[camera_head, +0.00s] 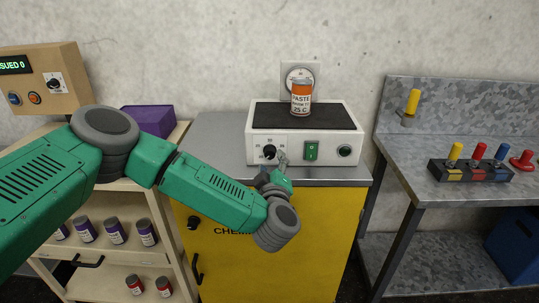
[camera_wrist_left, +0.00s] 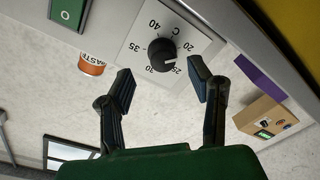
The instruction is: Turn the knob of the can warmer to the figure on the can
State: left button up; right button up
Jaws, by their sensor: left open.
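My right gripper is out of view.
A green switch (camera_head: 311,151) and a round black control (camera_head: 344,151) are right of the knob. A wall gauge (camera_head: 299,76) is behind the can. A grey bench (camera_head: 440,190) with coloured pegs stands at right, a shelf with cans (camera_head: 115,231) at left.

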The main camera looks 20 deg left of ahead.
aim_at(271, 156)
pick_arm(q)
jog(key=x, duration=0.3)
jog(key=shift+w+d, duration=0.1)
jog(key=shift+w, duration=0.35)
jog(key=shift+w+a+f, duration=0.1)
jog(key=shift+w+a, duration=0.05)
jog(key=shift+a, duration=0.3)
jog(key=shift+w+a, duration=0.15)
jog(key=shift+a, duration=0.3)
jog(key=shift+d, duration=0.25)
jog(key=c, duration=0.8)
jog(key=shift+d, duration=0.2)
grip_shut()
jog(key=shift+d, duration=0.15)
